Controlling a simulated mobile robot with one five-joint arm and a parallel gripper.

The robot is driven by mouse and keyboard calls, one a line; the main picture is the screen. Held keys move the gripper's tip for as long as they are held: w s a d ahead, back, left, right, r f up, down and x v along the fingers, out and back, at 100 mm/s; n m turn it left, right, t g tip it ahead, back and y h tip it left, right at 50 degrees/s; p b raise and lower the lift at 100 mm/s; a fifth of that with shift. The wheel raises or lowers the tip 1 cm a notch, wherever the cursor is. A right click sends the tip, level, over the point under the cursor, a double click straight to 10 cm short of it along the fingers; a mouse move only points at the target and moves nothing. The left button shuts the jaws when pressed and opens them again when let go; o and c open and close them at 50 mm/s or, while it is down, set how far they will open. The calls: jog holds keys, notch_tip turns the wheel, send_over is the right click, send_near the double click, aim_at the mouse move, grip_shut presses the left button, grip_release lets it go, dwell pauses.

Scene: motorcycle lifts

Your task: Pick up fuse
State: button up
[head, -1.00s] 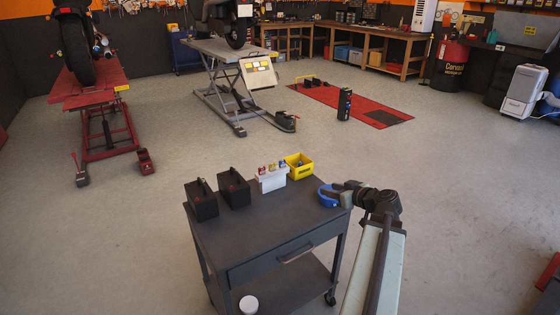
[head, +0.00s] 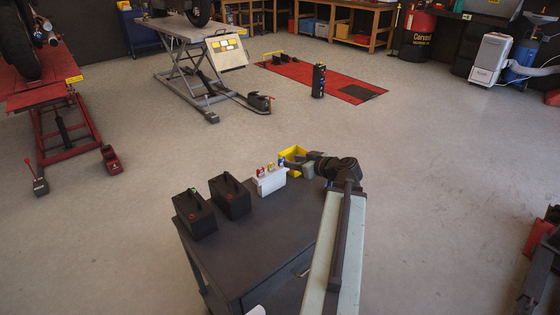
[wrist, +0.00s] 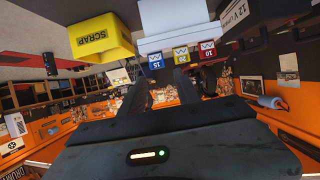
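Three small fuses stand in a row on a white holder (head: 271,182) on the cart top: a red fuse (head: 260,172), a yellow fuse (head: 270,167) and a blue fuse (head: 281,163). In the wrist view the blue fuse (wrist: 155,61) is marked 15, the yellow fuse (wrist: 181,55) 20 and the red fuse (wrist: 207,50) 10. My gripper (head: 292,161) is close to the blue end of the row. In the wrist view my gripper's fingers (wrist: 161,88) are apart, with no fuse seen between them.
A yellow bin (head: 297,150) marked SCRAP stands beside the holder, partly behind my gripper. Two black batteries (head: 195,213) (head: 230,196) stand left of it. The dark cart top (head: 240,240) is bare in front. Motorcycle lifts stand farther back.

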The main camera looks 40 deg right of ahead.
aim_at(283, 160)
jog(key=b+x, duration=0.1)
jog(key=x, duration=0.2)
jog(key=b+x, duration=0.2)
jog(key=x, duration=0.2)
jog(key=shift+d+f, duration=0.25)
jog(key=shift+r, duration=0.1)
grip_shut()
